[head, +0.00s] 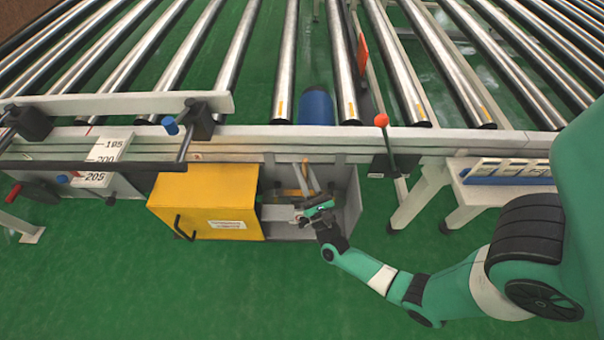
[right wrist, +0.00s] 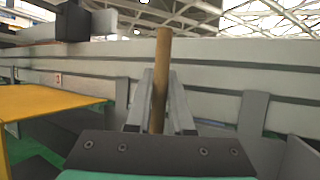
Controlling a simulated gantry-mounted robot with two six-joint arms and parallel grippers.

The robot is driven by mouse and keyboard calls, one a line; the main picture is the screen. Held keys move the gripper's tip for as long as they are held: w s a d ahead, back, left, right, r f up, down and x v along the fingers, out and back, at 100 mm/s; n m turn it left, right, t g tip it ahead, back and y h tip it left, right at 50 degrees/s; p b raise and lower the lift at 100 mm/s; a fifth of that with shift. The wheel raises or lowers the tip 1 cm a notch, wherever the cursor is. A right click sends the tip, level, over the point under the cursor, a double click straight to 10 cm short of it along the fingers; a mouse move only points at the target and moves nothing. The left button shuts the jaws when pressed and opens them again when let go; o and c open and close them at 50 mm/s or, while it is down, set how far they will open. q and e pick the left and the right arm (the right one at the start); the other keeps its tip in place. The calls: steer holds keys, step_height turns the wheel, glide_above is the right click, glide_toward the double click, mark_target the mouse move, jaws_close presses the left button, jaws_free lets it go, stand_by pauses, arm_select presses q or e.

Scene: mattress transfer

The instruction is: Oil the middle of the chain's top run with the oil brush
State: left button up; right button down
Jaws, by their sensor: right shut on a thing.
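My right gripper (head: 306,173) reaches into the open grey housing under the conveyor's side rail. In the right wrist view my right gripper (right wrist: 161,82) is shut on a wooden stick, the handle of the oil brush (right wrist: 163,55), which stands almost upright between the two grey fingers. In the head view the brush handle (head: 304,170) is a small tan piece between the fingers. The bristles are not visible in either view. I cannot make out the chain; the arm and housing leave it hidden or too small to tell. My left gripper is not in view.
The yellow door (head: 205,195) of the housing stands open to the left. The housing's grey wall (head: 350,205) is close on the right. A lever with an orange knob (head: 381,120) stands on the rail. A blue cylinder (head: 315,106) sits behind. Green floor in front is clear.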

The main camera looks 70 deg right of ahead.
steer(key=shift+w+d, duration=0.2)
steer(key=shift+d, duration=0.45)
steer(key=shift+w+d, duration=0.15)
steer(key=shift+d, duration=0.45)
steer(key=shift+s+d, duration=0.2)
steer(key=shift+s, duration=0.45)
steer(key=shift+s+a, duration=0.6)
steer(key=shift+a, duration=1.4)
steer(key=shift+d, duration=2.2)
steer(key=shift+s+d, duration=0.2)
steer(key=shift+s, duration=0.6)
steer(key=shift+a, duration=0.35)
steer(key=a, duration=0.1)
steer(key=s+a, duration=0.1)
steer(key=a, duration=0.1)
steer(key=shift+a+p, duration=0.1)
steer(key=shift+p, duration=0.25)
